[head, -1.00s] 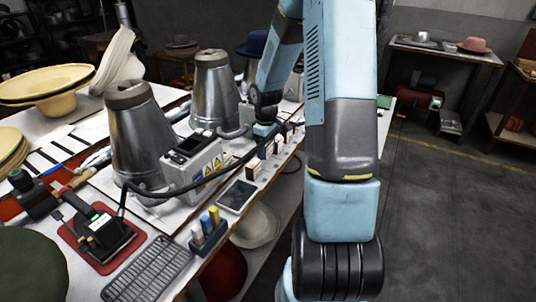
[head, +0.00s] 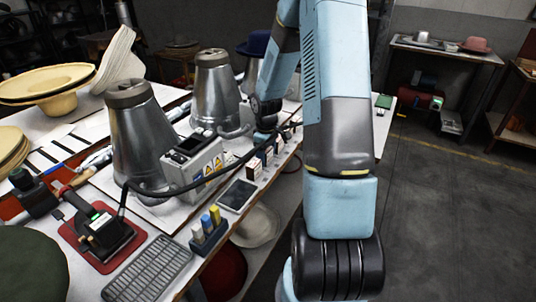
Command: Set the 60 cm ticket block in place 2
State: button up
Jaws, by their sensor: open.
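Several small ticket blocks, white with dark or reddish parts, stand in a row along the right edge of the worktable; the nearest ticket block (head: 254,168) is clearest. Their size marks are too small to read, so I cannot tell which is the 60 cm one or which spot is place 2. My gripper (head: 284,131) is at the far end of my arm, small and dark, low over the table edge by the far end of that row. It is open. Its fingertips are hard to make out, and I see nothing held. My arm hides part of the table behind it.
Two metal cones (head: 143,135) and a grey control box (head: 192,160) with a black cable stand left of the row. A dark-screened tablet (head: 238,196), a holder with coloured sticks (head: 208,232) and a wire rack (head: 148,270) lie nearer. Open floor is at right.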

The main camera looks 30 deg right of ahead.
notch_tip(320, 180, up, 12)
jog(key=shift+r, duration=0.1)
jog(key=s+a+r+m+t+h, duration=0.1)
jog(key=s+a+r+m, duration=0.1)
jog(key=s+a+r, duration=0.35)
jog(key=s+a+r+m+t, duration=0.1)
jog(key=s+a+r+t, duration=0.15)
jog(key=s+r, duration=0.6)
jog(key=s+a+r+m+t, duration=0.1)
jog(key=s+a+r+m, duration=0.1)
jog(key=s+r, duration=0.2)
jog(key=s+a+r+m+t+y, duration=0.1)
jog(key=s+a+r, duration=0.1)
jog(key=s, duration=0.6)
jog(key=shift+s+a+r+m, duration=0.3)
jog(key=shift+r+m, duration=0.1)
jog(key=shift+r, duration=0.45)
